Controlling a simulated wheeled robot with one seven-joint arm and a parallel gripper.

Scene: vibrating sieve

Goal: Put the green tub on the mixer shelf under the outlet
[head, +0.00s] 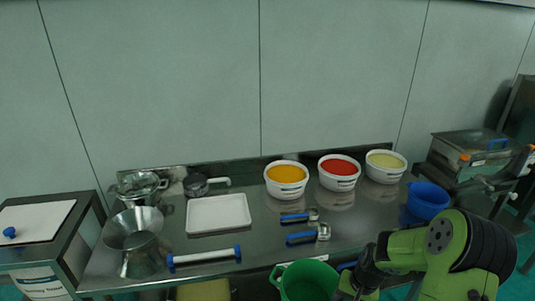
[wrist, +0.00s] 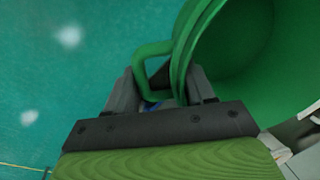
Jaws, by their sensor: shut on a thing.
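The green tub (head: 308,283) is at the bottom of the head view, in front of the steel table, cut off by the frame edge. My gripper (wrist: 163,92) is shut on the tub's rim and handle side. In the wrist view the green tub (wrist: 245,60) fills the upper right, with its handle loop between the two fingers. The tub's inside looks empty where it shows. A steel machine (head: 470,150) with a lidded top stands at the far right, possibly the mixer. Its shelf and outlet cannot be made out clearly.
The steel table (head: 255,255) holds tubs of orange (head: 286,179), red (head: 339,172) and yellow (head: 385,166) material, a white tray (head: 218,213), blue-handled tools and steel funnels. A blue tub (head: 428,200) is at the right, near the machine. Green floor (wrist: 60,90) shows free at the left of the wrist view.

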